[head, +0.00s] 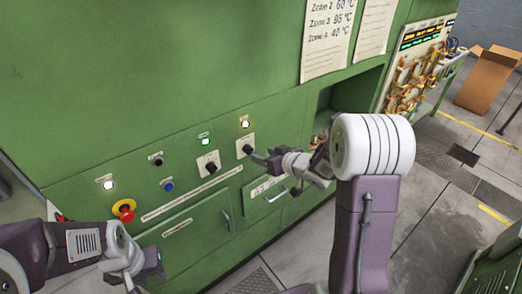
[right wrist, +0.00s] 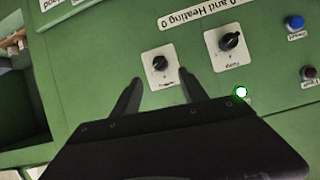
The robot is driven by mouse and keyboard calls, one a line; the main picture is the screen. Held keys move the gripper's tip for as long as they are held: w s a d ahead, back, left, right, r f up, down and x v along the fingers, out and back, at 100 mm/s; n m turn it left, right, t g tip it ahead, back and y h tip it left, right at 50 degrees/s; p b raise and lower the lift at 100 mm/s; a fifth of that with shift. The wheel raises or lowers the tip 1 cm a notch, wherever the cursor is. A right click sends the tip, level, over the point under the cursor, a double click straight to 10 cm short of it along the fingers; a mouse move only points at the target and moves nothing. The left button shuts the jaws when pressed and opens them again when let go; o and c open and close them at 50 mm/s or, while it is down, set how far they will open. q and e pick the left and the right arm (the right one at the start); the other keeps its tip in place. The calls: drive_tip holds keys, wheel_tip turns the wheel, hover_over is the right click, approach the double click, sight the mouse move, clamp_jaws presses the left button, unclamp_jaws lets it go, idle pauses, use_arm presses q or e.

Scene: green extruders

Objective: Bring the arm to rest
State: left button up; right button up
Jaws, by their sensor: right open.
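My right gripper (head: 268,160) is at the green machine's control panel, close to a black rotary knob (head: 248,149) on a white plate. In the right wrist view its two dark fingers (right wrist: 160,78) are open, and the knob (right wrist: 160,63) shows between and just beyond their tips; I see no contact. A second black knob (right wrist: 230,41) sits to the right there, and it also shows in the head view (head: 210,167). My left gripper (head: 146,272) is at the lower left, in front of the lower panel; its fingers are too unclear to judge.
A red emergency button (head: 127,215), a blue button (head: 168,186) and lit lamps (head: 205,139) are on the panel. Cabinet doors with handles (head: 226,219) lie below. A wiring rack (head: 415,60) and cardboard box (head: 487,78) stand at the right; floor (head: 425,215) is open there.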

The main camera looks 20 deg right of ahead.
drive_tip(key=a+r+n+y+b, duration=0.1)
drive_tip(key=a+b, duration=0.2)
drive_tip(key=a, duration=0.3)
drive_tip(key=s+d+f+m+g+h, duration=0.1)
drive_tip(key=s+f+g, duration=0.2)
drive_tip(key=s, duration=0.5)
drive_tip(key=s+d+f+m+g+h, duration=0.1)
drive_tip(key=s+f+g+h, duration=0.1)
drive_tip(key=s+f+g, duration=0.2)
drive_tip(key=s+d+f+m+g+h+b, duration=0.1)
drive_tip(key=s+f, duration=0.5)
drive_tip(key=s, duration=0.7)
drive_tip(key=m+g+h, duration=0.1)
drive_tip(key=g, duration=0.1)
drive_tip(key=shift+d+f+g, duration=0.2)
drive_tip(key=shift+f+g, duration=0.1)
